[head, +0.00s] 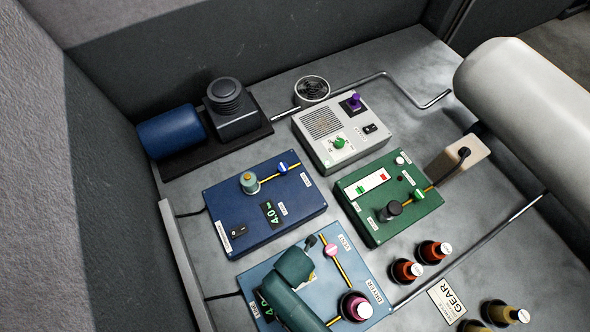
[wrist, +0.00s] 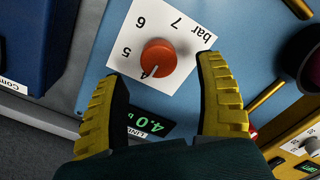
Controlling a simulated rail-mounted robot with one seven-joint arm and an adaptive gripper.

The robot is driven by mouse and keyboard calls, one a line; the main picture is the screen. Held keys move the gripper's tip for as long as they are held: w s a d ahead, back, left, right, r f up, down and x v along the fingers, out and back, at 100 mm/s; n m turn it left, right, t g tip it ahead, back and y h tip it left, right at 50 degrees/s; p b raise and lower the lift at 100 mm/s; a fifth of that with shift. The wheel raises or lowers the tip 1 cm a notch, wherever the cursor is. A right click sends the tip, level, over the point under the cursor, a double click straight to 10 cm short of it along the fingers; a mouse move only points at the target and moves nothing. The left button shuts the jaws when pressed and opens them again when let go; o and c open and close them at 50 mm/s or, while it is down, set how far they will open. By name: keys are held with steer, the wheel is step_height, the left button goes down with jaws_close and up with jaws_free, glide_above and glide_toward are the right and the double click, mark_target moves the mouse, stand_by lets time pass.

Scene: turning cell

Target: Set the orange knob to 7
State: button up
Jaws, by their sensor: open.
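The orange knob (wrist: 158,58) is round and sits on a white scale label (wrist: 185,45) marked 5, 6, 7 and "bar". Its dark pointer mark faces the lower left, near where a 4 is partly visible. A green display (wrist: 143,126) below the knob reads 4.0. My gripper (wrist: 161,76) is open, with one yellow finger on each side of the knob's near side, apart from it in the picture. In the head view my teal arm covers the knob on the light blue box (head: 362,268).
A dark blue box (head: 300,207) with its own 4.0 display stands behind the light blue box. A green box (head: 425,207) and a grey box (head: 350,155) stand to the right.

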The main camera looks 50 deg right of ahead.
step_height(320, 180, down, 4)
steer(key=shift+f+b, duration=0.15)
steer(key=shift+b, duration=0.15)
steer(key=c, duration=1.2)
